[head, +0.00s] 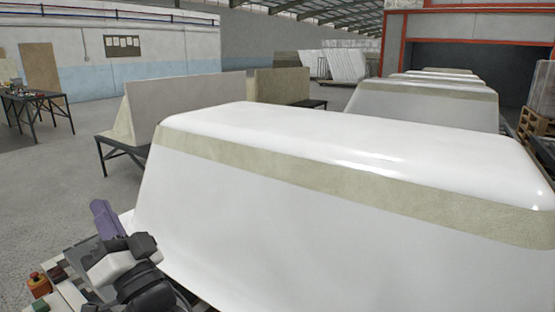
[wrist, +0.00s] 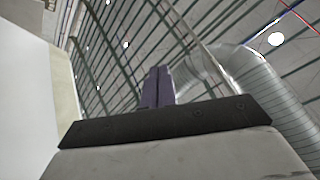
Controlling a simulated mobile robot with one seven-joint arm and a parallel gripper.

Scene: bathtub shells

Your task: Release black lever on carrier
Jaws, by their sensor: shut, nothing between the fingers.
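My gripper (head: 104,219) is at the lower left of the head view, beside the left end of a large white bathtub shell (head: 260,225) that lies upside down with a beige band along its side. The purple fingers point upward. In the wrist view my gripper (wrist: 158,72) shows its two purple fingers shut together with nothing between them. The shell's pale side (wrist: 25,95) stands at the left of the wrist view. I cannot make out the black lever or the carrier in either view; the area below the shell is mostly hidden by the shell and my arm.
More upturned shells (head: 425,102) stand in a row behind. A grey panel on a black stand (head: 190,100) is at the back left. A black table with small items (head: 35,97) stands at the far left. The grey floor (head: 50,175) is open on the left.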

